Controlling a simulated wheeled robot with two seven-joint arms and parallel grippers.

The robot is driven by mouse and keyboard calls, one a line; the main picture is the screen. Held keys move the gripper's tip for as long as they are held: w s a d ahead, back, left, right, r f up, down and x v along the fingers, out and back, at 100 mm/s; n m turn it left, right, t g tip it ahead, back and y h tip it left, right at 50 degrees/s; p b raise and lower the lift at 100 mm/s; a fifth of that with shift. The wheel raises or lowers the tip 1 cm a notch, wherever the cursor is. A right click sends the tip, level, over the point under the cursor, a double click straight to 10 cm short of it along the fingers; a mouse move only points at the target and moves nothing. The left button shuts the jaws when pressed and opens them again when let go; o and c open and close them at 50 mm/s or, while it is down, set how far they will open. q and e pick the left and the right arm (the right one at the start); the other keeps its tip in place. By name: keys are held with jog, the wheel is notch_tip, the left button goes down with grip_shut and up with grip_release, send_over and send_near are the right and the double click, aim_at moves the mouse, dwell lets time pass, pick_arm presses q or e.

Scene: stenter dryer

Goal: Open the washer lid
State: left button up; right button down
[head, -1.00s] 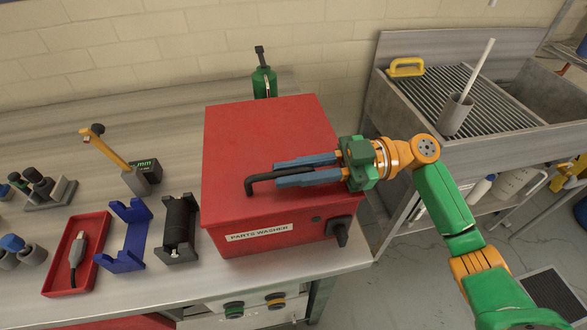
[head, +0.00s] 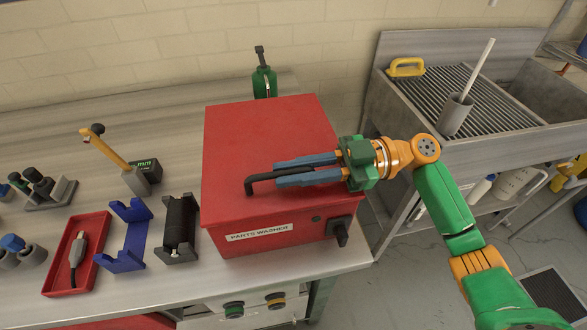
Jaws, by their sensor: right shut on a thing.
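The parts washer is a red box (head: 285,235) on the metal bench, with a "PARTS WASHER" label on its front. Its flat red lid (head: 255,130) lies closed on top. A black bar handle (head: 262,179) runs along the lid near its front edge. My right gripper (head: 308,171) reaches in from the right with its blue fingers on either side of the handle, shut on it. The fingers and gripper body hide the handle's right part. My left gripper is not in view.
A black knob (head: 340,231) sits on the washer's front right. A black roller on a stand (head: 180,228), a blue bracket (head: 127,235) and a red tray (head: 55,268) stand to the left. A green bottle (head: 264,82) stands behind. A sink (head: 400,105) is at the right.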

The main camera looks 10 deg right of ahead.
jog(key=shift+r, duration=0.1)
jog(key=shift+w+r+p, duration=0.1)
jog(key=shift+r+p, duration=0.25)
jog(key=shift+r, duration=0.3)
jog(key=w+r+m+p, duration=0.3)
jog(key=r, duration=0.3)
jog(key=w+r+m+p, duration=0.3)
jog(key=r+m, duration=0.1)
jog(key=r, duration=0.3)
jog(key=shift+w, duration=0.4)
